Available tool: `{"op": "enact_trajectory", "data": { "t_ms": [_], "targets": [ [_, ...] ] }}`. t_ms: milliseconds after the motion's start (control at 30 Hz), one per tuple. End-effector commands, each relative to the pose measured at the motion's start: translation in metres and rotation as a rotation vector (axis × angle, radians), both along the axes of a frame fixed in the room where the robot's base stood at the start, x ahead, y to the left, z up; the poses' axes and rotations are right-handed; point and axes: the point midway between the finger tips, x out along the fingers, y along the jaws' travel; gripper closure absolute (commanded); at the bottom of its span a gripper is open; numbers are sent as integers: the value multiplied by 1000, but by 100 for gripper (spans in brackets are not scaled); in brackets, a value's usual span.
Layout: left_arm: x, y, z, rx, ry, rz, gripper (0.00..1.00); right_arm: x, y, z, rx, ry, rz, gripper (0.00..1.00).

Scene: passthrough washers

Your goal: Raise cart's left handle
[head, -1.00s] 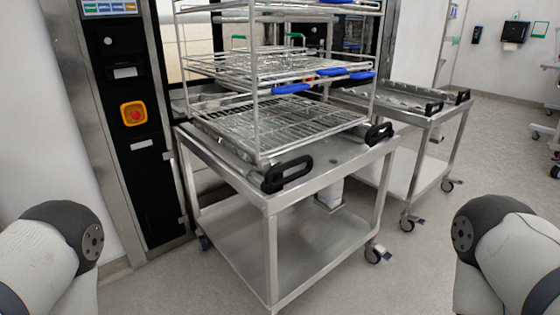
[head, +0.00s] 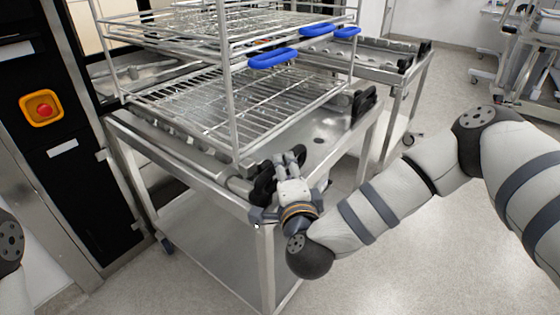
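The cart (head: 185,135) is a metal trolley with a lower shelf, in the middle of the head view. Its left handle (head: 263,186) is a black loop at the near front corner of the top, partly hidden by my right gripper. The right handle (head: 364,102) is a similar black loop at the right front corner, standing up from the top. My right gripper (head: 289,158) is at the left handle, just to its right, its fingers pointing away from me. Whether it touches the handle, or is open or shut, I cannot tell. My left gripper is out of view.
A wire rack (head: 232,100) with blue clips (head: 272,58) stands on the cart. A second cart (head: 385,72) is behind on the right. A black washer panel with a red emergency button (head: 42,110) is at the left. Clear floor lies at front right.

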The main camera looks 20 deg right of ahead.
Motion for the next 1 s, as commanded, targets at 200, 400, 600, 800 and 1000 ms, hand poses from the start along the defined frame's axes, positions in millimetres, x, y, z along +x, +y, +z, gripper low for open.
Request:
{"op": "enact_trajectory", "data": {
  "t_ms": [200,400,600,800,1000],
  "targets": [
    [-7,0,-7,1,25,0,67,38,-5,-8,-1,3,-1,61],
    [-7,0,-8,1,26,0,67,47,-6,-7,-1,1,1,61],
    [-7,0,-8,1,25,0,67,46,-6,-7,-2,1,2,72],
    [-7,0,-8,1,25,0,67,46,-6,-7,-2,1,2,100],
    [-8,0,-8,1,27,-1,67,47,-6,-7,-5,-1,2,100]
  ]
}}
